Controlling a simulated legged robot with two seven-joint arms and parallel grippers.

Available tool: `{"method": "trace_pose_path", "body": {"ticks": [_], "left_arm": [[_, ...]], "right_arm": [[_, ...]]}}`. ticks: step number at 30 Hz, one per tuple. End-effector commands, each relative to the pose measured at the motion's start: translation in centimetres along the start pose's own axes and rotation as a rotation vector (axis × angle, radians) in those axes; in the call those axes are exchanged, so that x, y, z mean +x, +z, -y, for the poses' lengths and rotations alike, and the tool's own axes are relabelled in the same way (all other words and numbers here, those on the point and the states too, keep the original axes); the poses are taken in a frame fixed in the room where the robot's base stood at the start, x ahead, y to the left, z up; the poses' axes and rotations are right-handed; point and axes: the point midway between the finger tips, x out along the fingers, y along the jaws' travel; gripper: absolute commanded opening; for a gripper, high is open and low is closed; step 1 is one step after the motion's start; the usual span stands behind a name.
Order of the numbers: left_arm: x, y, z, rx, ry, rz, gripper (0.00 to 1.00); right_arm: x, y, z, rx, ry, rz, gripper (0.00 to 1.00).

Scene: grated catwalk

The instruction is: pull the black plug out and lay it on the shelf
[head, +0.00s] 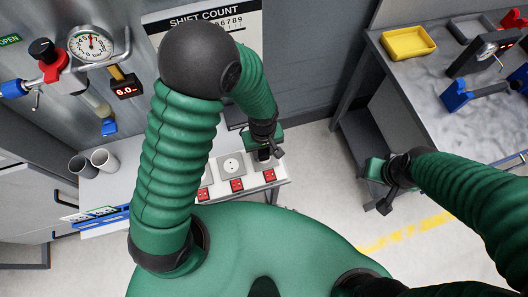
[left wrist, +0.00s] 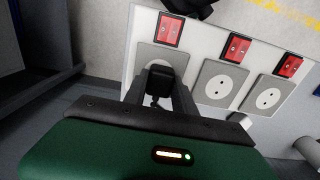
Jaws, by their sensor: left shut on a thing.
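My left gripper (head: 264,152) is over the right end of a white socket panel (head: 210,196). In the left wrist view its two fingers (left wrist: 159,95) are closed on the sides of the black plug (left wrist: 160,80). The plug is at the leftmost socket (left wrist: 150,55) there; I cannot tell whether its pins are still in. Two other sockets, (left wrist: 219,83) and (left wrist: 268,95), are empty. A white shelf surface (head: 118,186) lies left of the panel, partly hidden by my left arm. My right gripper (head: 385,182) is away to the right; its jaws are unclear.
Red switches (head: 237,185) sit beside the sockets. Two cups (head: 104,160) stand on the white surface at left. A gauge (head: 90,45) and valves are on the wall. A bench (head: 425,90) with a yellow tray (head: 407,43) stands at right.

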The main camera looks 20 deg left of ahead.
Motion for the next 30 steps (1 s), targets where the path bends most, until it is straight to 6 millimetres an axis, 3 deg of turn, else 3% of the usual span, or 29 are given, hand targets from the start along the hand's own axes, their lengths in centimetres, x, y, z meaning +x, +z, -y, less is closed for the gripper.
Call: {"method": "trace_pose_path", "body": {"ticks": [30], "left_arm": [[-4.3,0.0,0.0,0.0,0.0,0.0,0.0]], "right_arm": [[-3.8,-0.9,0.0,0.0,0.0,0.0,0.54]]}}
